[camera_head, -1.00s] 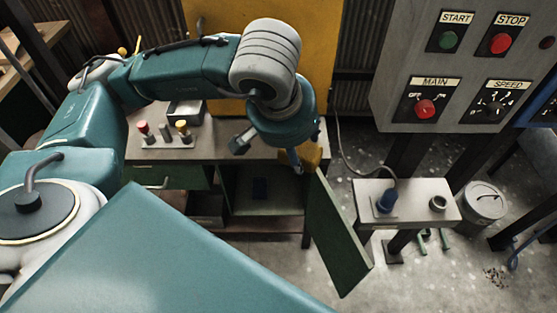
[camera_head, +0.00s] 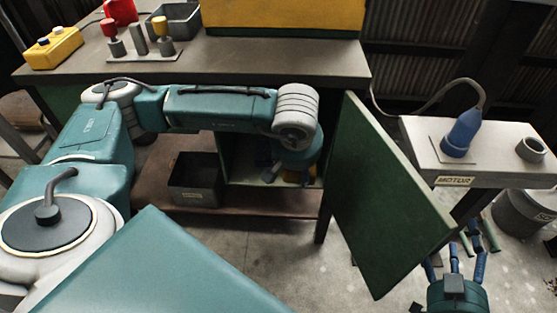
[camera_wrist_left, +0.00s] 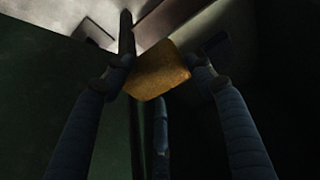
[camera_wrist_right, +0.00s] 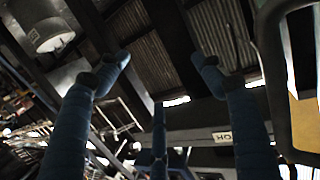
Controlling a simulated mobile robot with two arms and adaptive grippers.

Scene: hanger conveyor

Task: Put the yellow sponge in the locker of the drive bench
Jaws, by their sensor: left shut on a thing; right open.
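The yellow sponge (camera_wrist_left: 160,70) is held between the fingers of my left gripper (camera_wrist_left: 158,80) in the left wrist view. In the head view my left gripper (camera_head: 290,174) is at the opening of the locker (camera_head: 236,168) under the drive bench, and only a little of the sponge (camera_head: 313,172) shows beside it. My wrist hides much of the locker's inside. The green locker door (camera_head: 385,190) stands wide open to the right. My right gripper (camera_head: 456,262) is open and empty at the lower right; its spread fingers show in the right wrist view (camera_wrist_right: 160,75).
The bench top (camera_head: 270,55) carries a yellow button box (camera_head: 52,48), a plate with several knobbed pegs (camera_head: 135,52) and a grey tray (camera_head: 178,20). A dark bin (camera_head: 195,180) sits on the lower shelf left of the locker. A motor stand (camera_head: 480,150) is right of the door.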

